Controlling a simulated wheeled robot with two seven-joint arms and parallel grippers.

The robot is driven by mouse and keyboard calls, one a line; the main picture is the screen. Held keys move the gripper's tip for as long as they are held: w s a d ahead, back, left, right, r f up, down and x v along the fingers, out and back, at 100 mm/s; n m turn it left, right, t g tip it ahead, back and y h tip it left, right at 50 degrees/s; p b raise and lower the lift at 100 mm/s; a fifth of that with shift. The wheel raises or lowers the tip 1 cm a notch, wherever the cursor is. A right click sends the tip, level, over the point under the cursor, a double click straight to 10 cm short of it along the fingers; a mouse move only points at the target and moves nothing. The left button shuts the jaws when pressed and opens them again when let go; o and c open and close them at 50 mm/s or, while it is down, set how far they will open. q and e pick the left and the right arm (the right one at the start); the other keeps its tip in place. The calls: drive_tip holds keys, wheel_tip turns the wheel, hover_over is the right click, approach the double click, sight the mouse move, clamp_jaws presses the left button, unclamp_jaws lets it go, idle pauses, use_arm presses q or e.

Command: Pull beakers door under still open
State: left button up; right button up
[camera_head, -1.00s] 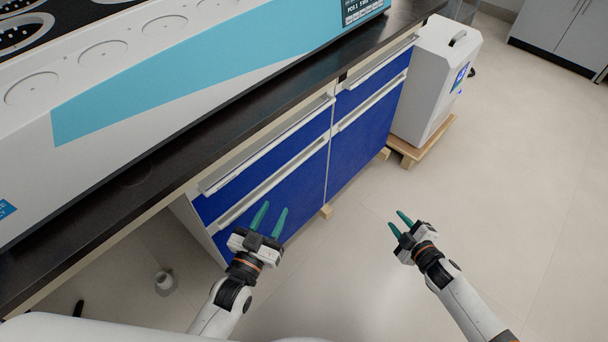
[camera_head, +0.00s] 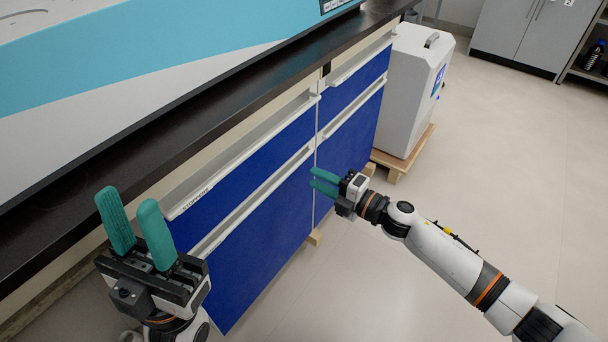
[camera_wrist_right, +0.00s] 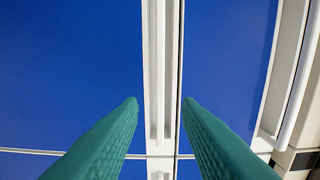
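Under the dark counter is a cabinet with blue fronts and white handle strips. My right gripper (camera_head: 312,179) is open in front of the cabinet, near the right end of the lower-left handle (camera_head: 255,198). In the right wrist view that handle (camera_wrist_right: 157,70) runs between the two green fingertips (camera_wrist_right: 161,102), with no clear contact. My left gripper (camera_head: 135,215) is open and empty, fingers up, at the lower left near the counter.
The white and turquoise still (camera_head: 120,70) stands on the dark counter (camera_head: 200,110), whose edge overhangs the fronts. A right-hand drawer (camera_head: 350,85) and door (camera_head: 350,130) adjoin. A white machine (camera_head: 405,90) stands on a wooden pallet (camera_head: 408,160). Floor at the right is clear.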

sight(296, 168)
drive_tip(key=shift+b+x, duration=0.45)
drive_tip(key=shift+x, duration=1.95)
clamp_jaws()
